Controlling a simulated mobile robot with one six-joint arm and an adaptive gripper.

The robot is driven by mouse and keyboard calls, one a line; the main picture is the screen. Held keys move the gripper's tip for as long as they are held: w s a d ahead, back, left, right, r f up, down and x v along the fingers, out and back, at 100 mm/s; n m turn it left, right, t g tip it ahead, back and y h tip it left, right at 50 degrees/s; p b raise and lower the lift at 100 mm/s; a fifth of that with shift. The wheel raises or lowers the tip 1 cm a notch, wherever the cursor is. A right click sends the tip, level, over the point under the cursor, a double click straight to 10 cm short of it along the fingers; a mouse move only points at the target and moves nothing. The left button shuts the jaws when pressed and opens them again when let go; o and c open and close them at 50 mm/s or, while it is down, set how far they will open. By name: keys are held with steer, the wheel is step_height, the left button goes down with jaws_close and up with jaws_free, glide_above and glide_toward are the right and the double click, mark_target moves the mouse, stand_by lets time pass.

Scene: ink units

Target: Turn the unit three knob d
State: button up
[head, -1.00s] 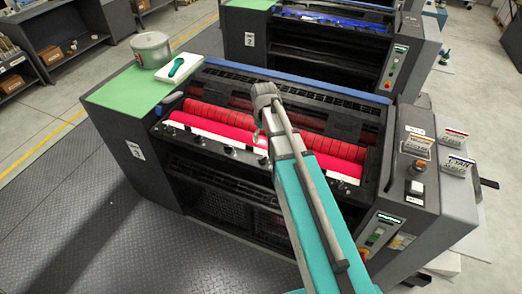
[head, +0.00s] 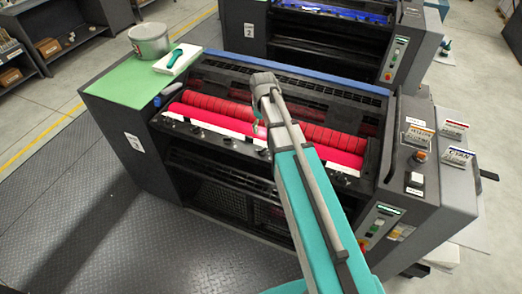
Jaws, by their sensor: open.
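The near machine, unit three (head: 134,142), has a number label on its left front. A row of small dark knobs runs along a bar below its bright red rollers (head: 335,137). Some knobs show left of my arm, such as one knob (head: 196,131), and another knob (head: 341,178) shows right of it. I cannot read letters on them, so I cannot tell which is knob d. My arm reaches over the rollers. Only a small sliver of my gripper (head: 259,129) shows beside the arm, above the knob bar; its fingertips are mostly hidden, and I see no contact with a knob.
A grey can (head: 149,40) and a white block with a green-handled tool (head: 177,60) stand on the green left top (head: 125,88). A button panel (head: 377,227) is at front right. Ink label cards (head: 456,158) stand on the right. Unit two (head: 248,32) is behind. The left floor is clear.

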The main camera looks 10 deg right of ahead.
mark_target(263, 148)
steer(key=shift+f+b, duration=5.9)
steer(key=shift+f, duration=0.25)
steer(key=c, duration=1.1)
steer(key=shift+a, duration=0.2)
steer(key=shift+c, duration=0.3)
steer(key=shift+d, duration=0.15)
